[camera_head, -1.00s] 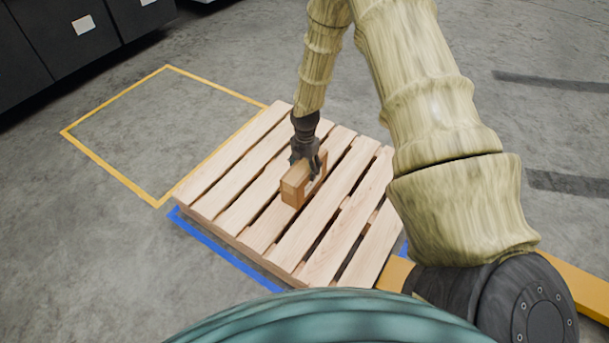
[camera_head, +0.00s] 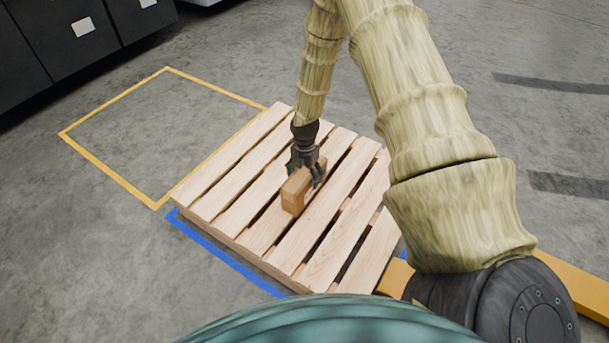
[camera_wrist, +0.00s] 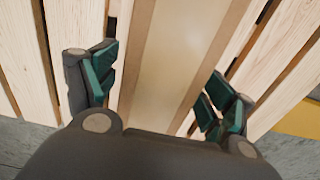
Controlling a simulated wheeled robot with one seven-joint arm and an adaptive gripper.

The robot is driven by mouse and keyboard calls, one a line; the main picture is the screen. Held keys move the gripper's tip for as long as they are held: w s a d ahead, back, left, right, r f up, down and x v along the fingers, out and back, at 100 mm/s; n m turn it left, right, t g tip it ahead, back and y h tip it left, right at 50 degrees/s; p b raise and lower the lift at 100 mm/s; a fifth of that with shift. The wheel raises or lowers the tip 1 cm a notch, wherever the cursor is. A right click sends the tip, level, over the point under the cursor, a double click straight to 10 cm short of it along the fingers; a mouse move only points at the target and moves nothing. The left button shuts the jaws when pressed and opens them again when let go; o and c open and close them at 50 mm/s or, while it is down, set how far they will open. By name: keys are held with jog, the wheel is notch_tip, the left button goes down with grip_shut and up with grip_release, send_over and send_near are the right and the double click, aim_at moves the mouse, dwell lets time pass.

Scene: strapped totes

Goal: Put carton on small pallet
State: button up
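The small brown carton (camera_head: 293,199) stands on the slats of the wooden pallet (camera_head: 343,245), near its middle, and appears to rest on them. My gripper (camera_head: 306,174) is right over the carton, with its fingers spread to either side of it. In the wrist view the carton (camera_wrist: 183,50) lies between the green-padded fingers (camera_wrist: 160,90), with a gap visible at the left finger and the right finger also apart from it. The gripper is open. The carton's far side is partly hidden by the gripper.
A yellow floor outline (camera_head: 110,177) marks an empty area left of the pallet. Blue tape (camera_head: 222,252) runs along the pallet's front left edge. Dark cabinets (camera_head: 75,40) stand at the upper left. The concrete floor behind the pallet is clear.

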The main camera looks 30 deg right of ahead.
notch_tip(320, 180, up, 12)
jog(key=p, duration=0.5)
jog(key=shift+r, duration=0.15)
dwell(0.4)
